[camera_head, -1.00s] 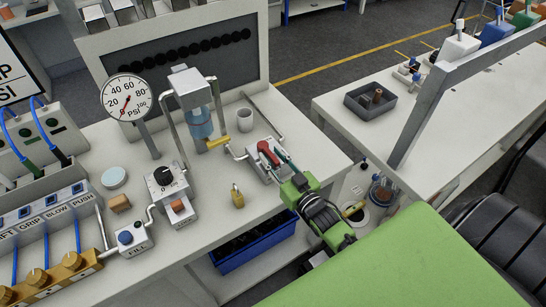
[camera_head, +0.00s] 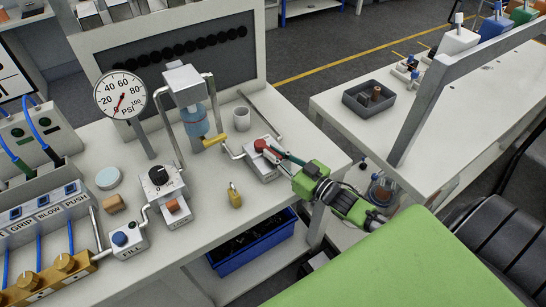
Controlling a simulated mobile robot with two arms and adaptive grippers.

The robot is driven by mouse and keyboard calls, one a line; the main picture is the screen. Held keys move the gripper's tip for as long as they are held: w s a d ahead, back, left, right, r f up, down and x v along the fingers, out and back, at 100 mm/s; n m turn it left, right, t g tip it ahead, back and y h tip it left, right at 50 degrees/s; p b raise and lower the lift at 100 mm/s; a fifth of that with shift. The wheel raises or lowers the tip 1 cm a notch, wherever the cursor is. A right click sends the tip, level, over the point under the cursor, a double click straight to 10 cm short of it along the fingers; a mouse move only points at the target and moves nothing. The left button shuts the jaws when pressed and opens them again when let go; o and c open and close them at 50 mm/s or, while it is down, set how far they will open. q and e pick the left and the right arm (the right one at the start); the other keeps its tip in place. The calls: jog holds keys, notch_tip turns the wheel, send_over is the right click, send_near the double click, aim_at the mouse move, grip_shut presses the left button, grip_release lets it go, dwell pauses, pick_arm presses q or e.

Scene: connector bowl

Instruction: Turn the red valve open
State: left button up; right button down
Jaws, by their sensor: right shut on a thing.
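The red valve (camera_head: 261,146) sits on a small grey block (camera_head: 262,171) near the right end of the white workbench. Its red handle now points right, toward my right gripper. My right gripper (camera_head: 284,156), on the green arm, comes in from the lower right and is shut on the red handle. Its fingers hide part of the handle. A pipe runs from the block toward the yellow fitting and the water vessel (camera_head: 194,121). My left gripper is not in view.
A pressure gauge (camera_head: 120,95) stands to the left on a post. A white cup (camera_head: 242,118) stands behind the valve, and a brass padlock (camera_head: 234,196) lies in front of it. A blue bin (camera_head: 250,249) is below the bench. A grey tray (camera_head: 369,101) stands on the other table.

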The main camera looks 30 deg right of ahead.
jog(key=shift+d+r, duration=0.1)
dwell(0.3)
jog(key=c, duration=2)
grip_release()
jog(key=shift+c, duration=0.2)
jog(key=shift+s, duration=0.1)
jog(key=v, duration=1.1)
jog(key=shift+s+d, duration=0.25)
jog(key=shift+s, duration=0.05)
